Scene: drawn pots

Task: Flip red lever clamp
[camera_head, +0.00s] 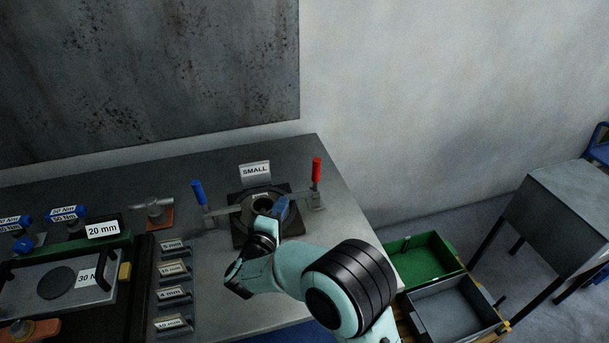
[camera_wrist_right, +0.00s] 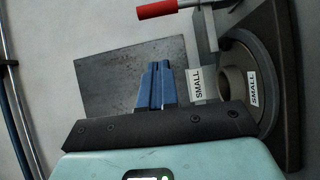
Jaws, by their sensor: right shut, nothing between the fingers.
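The red lever clamp (camera_head: 316,171) stands at the right side of a dark fixture marked SMALL, its red handle upright. In the right wrist view the red handle (camera_wrist_right: 156,9) shows at the top edge, partly cut off. My right gripper (camera_head: 281,208) is over the fixture, to the left of and nearer than the red clamp, and apart from it. Its blue fingers (camera_wrist_right: 157,84) are shut with nothing between them. A blue lever clamp (camera_head: 199,194) stands upright at the fixture's left side. My left gripper is not in view.
The fixture's base (camera_head: 240,236) is partly hidden behind my right arm. A SMALL sign (camera_head: 255,171) stands behind it. Labelled blocks (camera_head: 174,270) and a green-edged station (camera_head: 103,243) are at left. Green (camera_head: 420,259) and grey bins (camera_head: 455,308) are right of the table.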

